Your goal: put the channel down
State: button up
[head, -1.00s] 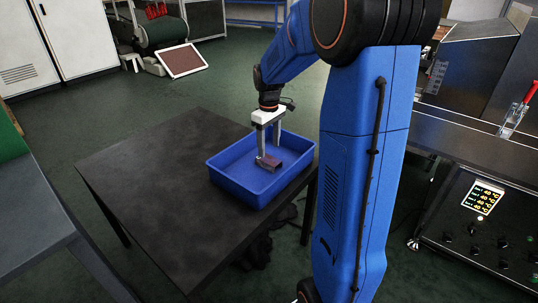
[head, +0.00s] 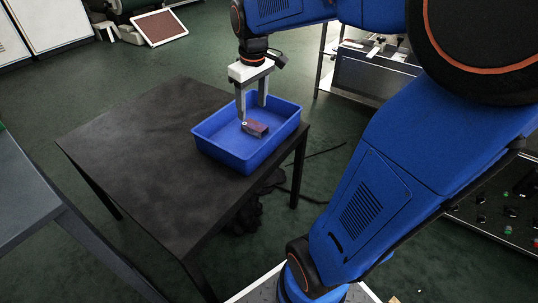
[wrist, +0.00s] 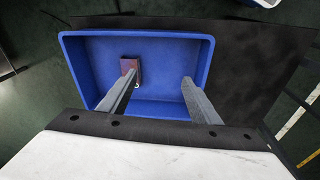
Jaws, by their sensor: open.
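The channel (head: 257,129) is a small dark reddish-brown piece lying on the floor of the blue bin (head: 222,159). In the wrist view the channel (wrist: 130,66) is near the bin's far wall, left of centre, just beyond the tip of the left finger. My gripper (head: 253,112) is open, its two grey fingers spread wide and pointing down into the bin. In the wrist view nothing is between the fingers of my gripper (wrist: 160,80). The left finger overlaps the channel's near end in that view; I cannot tell whether they touch.
The bin stands on a dark table (head: 140,150), near its right edge; the table's left part is bare. A grey table (head: 25,205) is at the left edge. Dark cables hang below the table's right side. A metal machine (head: 365,70) stands behind at the right.

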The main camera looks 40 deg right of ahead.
jog(key=s+a+f+m+t, duration=0.1)
jog(key=s+a, duration=0.2)
jog(key=s, duration=0.6)
jog(key=s+a+f+m+t, duration=0.1)
jog(key=s+a, duration=0.3)
jog(key=s, duration=0.6)
jog(key=shift+s+a+f+m+t, duration=0.15)
jog(key=shift+f+m+t, duration=0.2)
jog(key=shift+t, duration=0.25)
